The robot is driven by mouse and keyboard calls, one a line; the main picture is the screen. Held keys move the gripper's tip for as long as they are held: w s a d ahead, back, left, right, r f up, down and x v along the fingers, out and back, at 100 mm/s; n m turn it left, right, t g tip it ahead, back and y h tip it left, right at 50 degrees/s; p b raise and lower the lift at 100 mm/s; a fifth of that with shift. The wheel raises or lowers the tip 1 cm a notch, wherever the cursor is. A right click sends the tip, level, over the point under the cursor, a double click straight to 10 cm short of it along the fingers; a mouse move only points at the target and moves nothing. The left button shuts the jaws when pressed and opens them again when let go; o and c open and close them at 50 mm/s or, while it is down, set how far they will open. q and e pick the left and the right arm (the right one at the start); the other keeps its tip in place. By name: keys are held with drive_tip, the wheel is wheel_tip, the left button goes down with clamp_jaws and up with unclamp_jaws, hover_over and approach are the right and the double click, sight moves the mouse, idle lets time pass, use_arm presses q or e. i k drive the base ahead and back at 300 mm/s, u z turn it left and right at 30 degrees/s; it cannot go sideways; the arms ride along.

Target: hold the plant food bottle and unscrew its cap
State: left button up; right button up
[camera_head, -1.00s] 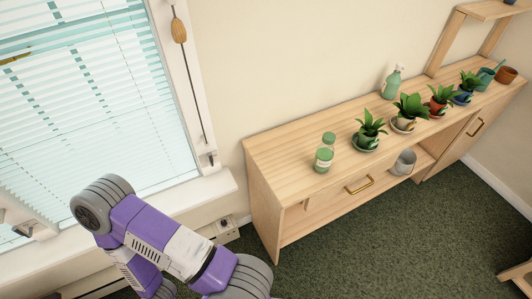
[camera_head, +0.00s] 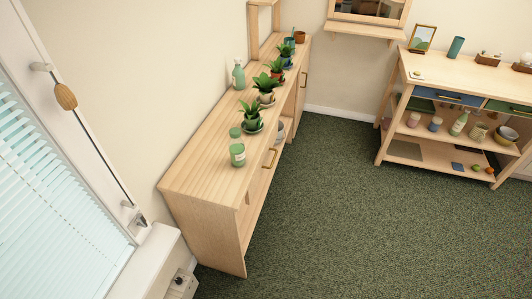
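Two small green containers stand close together on the wooden sideboard's top, left of the plants. The nearer one (camera_head: 237,155) has a pale label and a green top. The farther one (camera_head: 235,132) is smaller in view and shows mostly its green top. A pale green spray bottle (camera_head: 238,76) stands further back against the wall. I cannot tell for sure which is the plant food bottle; no label is readable. Neither of my grippers is in view.
The wooden sideboard (camera_head: 191,173) runs along the left wall, its near end bare. Potted plants (camera_head: 251,120) stand on it. A wooden shelf unit (camera_head: 480,77) with several items is at the right. Green carpet (camera_head: 330,220) lies open between. A window with blinds is at the left.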

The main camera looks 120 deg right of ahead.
sight(237, 147)
drive_tip(key=z, duration=2.2)
